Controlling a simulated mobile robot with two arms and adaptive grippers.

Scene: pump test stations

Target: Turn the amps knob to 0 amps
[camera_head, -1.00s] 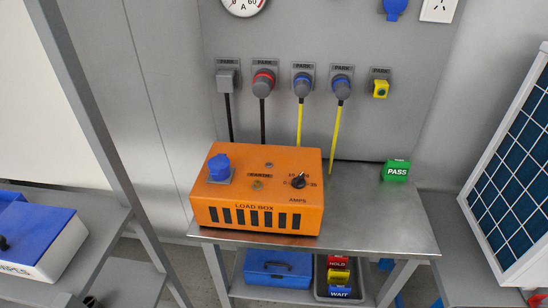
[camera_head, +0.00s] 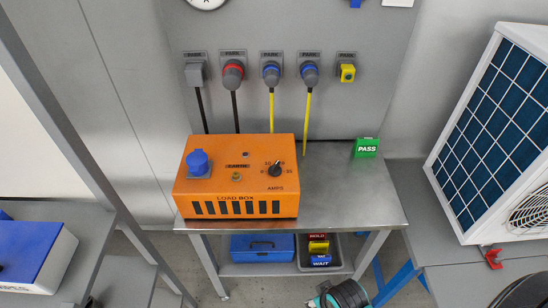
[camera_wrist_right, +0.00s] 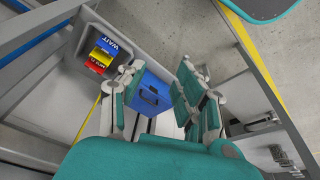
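The black amps knob (camera_head: 275,170) sits on the right part of the top of the orange load box (camera_head: 236,207), above the printed word AMPS. Scale numbers ring it; its exact pointer setting is too small to read surely. The load box rests on the grey metal table. Part of my teal and black right arm shows at the bottom edge of the head view, in front of the table and well apart from the knob. In the right wrist view my right gripper (camera_wrist_right: 158,92) is open and empty, its fingers spread. My left gripper is not in view.
Below are a blue toolbox (camera_head: 262,248) and a bin with signs (camera_head: 304,262).

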